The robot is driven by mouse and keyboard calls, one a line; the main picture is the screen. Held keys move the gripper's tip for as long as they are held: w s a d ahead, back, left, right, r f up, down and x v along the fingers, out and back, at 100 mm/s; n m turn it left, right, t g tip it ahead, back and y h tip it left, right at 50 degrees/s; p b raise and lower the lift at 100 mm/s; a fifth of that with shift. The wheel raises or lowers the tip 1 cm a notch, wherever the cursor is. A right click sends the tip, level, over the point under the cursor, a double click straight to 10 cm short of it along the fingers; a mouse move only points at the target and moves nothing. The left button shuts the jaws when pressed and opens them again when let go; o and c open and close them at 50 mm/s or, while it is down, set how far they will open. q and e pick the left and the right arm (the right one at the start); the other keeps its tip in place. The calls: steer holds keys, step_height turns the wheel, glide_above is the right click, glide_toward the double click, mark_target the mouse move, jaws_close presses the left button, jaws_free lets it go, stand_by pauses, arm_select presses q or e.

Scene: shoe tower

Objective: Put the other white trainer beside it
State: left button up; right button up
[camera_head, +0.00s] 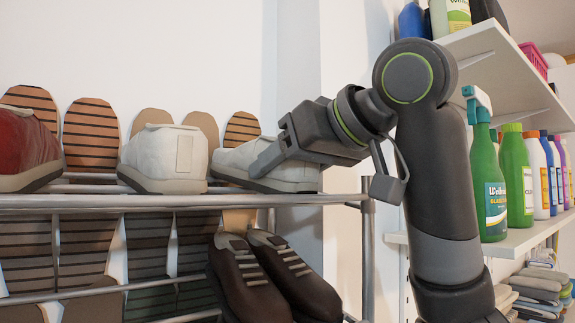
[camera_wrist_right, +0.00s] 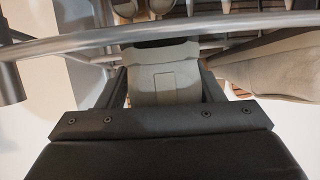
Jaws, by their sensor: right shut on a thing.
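One white trainer (camera_head: 166,158) stands on the top rack shelf (camera_head: 100,203), heel toward me. The other white trainer (camera_head: 292,178) is to its right at the shelf's right end, with a small gap between them. My right gripper (camera_head: 268,168) is shut on this right trainer at its heel end, and its fingers hide part of the shoe. In the right wrist view the held trainer (camera_wrist_right: 164,85) lies between the two fingers, and the first trainer (camera_wrist_right: 275,68) shows at the right. I cannot tell if the held shoe rests fully on the shelf. My left gripper is not in view.
A red shoe (camera_head: 25,148) stands at the shelf's left. Brown laced shoes (camera_head: 265,275) sit on the level below. The rack's right post (camera_head: 367,245) is close under my arm. Shelves with a green spray bottle (camera_head: 487,180) and other bottles stand at the right.

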steer(key=o, duration=1.6)
